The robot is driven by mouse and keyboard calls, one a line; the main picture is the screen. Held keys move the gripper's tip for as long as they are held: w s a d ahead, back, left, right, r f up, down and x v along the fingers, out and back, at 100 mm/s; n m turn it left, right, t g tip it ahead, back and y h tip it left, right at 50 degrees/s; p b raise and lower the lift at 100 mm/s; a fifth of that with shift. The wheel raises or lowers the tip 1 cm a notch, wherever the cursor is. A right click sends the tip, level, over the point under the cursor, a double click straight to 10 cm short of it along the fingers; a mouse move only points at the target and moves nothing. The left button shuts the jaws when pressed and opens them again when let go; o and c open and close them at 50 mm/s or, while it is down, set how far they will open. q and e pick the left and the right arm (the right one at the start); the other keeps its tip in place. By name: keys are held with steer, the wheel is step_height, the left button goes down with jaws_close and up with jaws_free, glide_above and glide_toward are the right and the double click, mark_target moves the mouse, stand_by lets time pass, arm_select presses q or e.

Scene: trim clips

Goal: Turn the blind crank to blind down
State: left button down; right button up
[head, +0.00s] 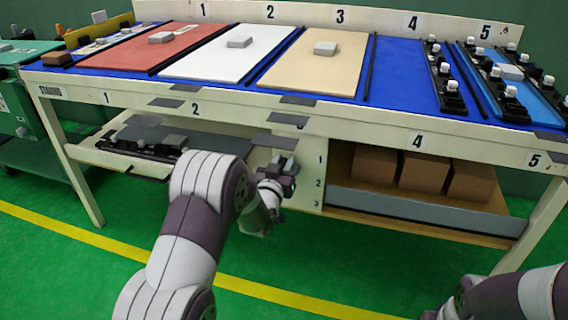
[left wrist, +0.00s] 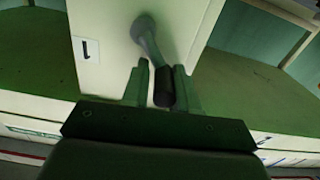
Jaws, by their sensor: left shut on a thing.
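The crank shows in the left wrist view as a grey arm (left wrist: 149,38) coming off a cream panel (left wrist: 108,30), with a dark handle (left wrist: 164,86) at its end. My left gripper (left wrist: 161,80) has its fingers on either side of the handle and is shut on it. In the head view my left gripper (head: 285,180) is at the cream panel (head: 312,180) under the bench, and it hides most of the crank. I cannot make out a blind for certain. My right arm shows only in part at the lower right; its gripper is out of view.
The bench (head: 230,100) carries red, white and tan boards and black clips. Below it, brown boxes (head: 422,172) stand behind a grey strip (head: 420,206) at the right. A pulled-out tray (head: 120,160) is at the left. The green floor in front is clear.

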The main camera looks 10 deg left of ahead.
arm_select(q)
steer(key=shift+s+f+m, duration=0.1)
steer(key=shift+f+m, duration=0.05)
steer(key=shift+m, duration=0.25)
steer(key=shift+d+r+m+p, duration=0.15)
steer(key=shift+d+m+p, duration=0.25)
steer(key=shift+m, duration=0.65)
steer(key=shift+d+r+m+p, duration=0.1)
steer(key=shift+d+m+p, duration=0.25)
steer(key=shift+m, duration=0.7)
steer(key=shift+s+d+f+m, duration=0.1)
steer(key=shift+d+m, duration=0.4)
steer(key=shift+m, duration=0.7)
stand_by(0.7)
steer(key=c, duration=1)
jaws_free()
steer(key=shift+r, duration=0.2)
